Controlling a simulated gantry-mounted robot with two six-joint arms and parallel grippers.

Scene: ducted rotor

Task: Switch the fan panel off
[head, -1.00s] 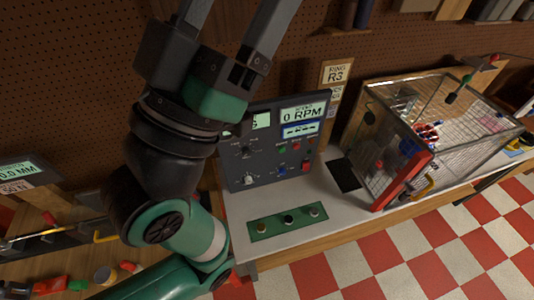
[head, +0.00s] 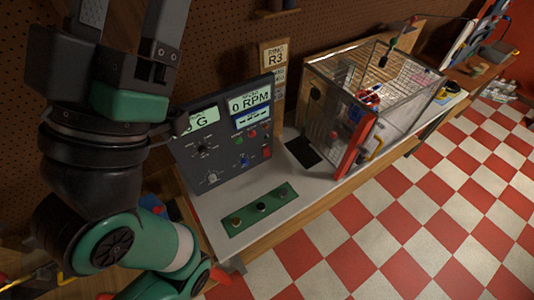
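The fan panel (head: 222,165) is a dark grey box standing on the white bench, tilted in the picture. Its displays read "0 RPM" (head: 250,100) and a partly hidden "G" (head: 196,121). Below them are knobs, a green button, red buttons, a blue knob (head: 244,162) and a red block (head: 267,153) at the right edge. A large arm with a green and black wrist fills the left side and covers the panel's left edge. Its gripper fingers (head: 128,25) point up, spaced apart, with tips cut off by the top edge. My other gripper does not show.
A green strip with several knobs (head: 285,193) lies on the bench (head: 215,202) before the panel. A mesh-sided clear cage (head: 420,85) with a red-edged door (head: 354,148) stands to the right. A black pad (head: 301,152) lies between. The checkered floor is clear.

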